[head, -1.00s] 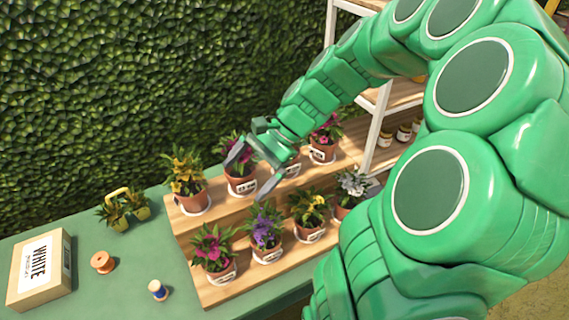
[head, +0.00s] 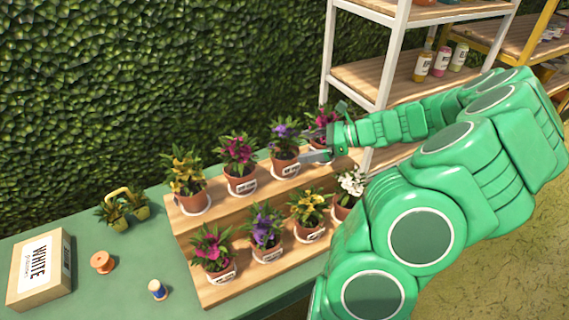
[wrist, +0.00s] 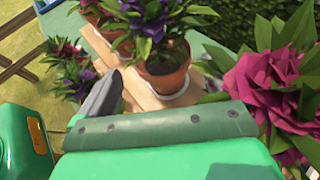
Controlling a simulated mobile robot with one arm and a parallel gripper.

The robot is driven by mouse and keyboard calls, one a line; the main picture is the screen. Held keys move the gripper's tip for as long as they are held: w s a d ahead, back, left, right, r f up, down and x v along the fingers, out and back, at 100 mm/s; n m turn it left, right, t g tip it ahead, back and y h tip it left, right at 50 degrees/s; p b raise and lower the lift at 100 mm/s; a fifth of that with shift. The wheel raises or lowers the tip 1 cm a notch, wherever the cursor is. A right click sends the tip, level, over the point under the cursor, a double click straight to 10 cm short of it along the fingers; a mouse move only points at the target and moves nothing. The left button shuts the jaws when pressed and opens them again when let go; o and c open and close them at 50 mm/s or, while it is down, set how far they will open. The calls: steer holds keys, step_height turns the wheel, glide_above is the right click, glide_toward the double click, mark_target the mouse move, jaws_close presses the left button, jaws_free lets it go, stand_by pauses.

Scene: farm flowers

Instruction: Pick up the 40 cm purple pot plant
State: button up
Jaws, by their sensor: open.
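Two purple pot plants in terracotta pots with white labels stand on the stepped wooden stand. One purple plant (head: 285,146) is on the upper step, third from the left; the other purple plant (head: 266,228) is on the lower step, second from the left. The label text is too small to read. My gripper (head: 306,146) is open and empty, just right of the upper purple plant, with its fingers pointing left towards that pot. In the wrist view a purple plant (wrist: 160,65) stands ahead of the gripper, beyond a grey finger. I cannot tell whether they touch.
Yellow (head: 186,180) and magenta (head: 238,162) plants stand left of the upper purple one; another magenta plant (head: 322,125) is close behind my gripper. The lower step holds magenta, yellow and white plants. A box (head: 40,268) and spools lie on the green table. A shelf (head: 380,80) stands behind.

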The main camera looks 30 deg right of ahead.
mark_target(286, 158)
steer(key=shift+f+x, duration=0.1)
steer(key=shift+x, duration=1.8)
steer(key=shift+f+x, duration=0.15)
steer(key=shift+x, duration=1.75)
steer(key=shift+d, duration=0.15)
steer(key=c, duration=1)
steer(key=shift+r, duration=0.15)
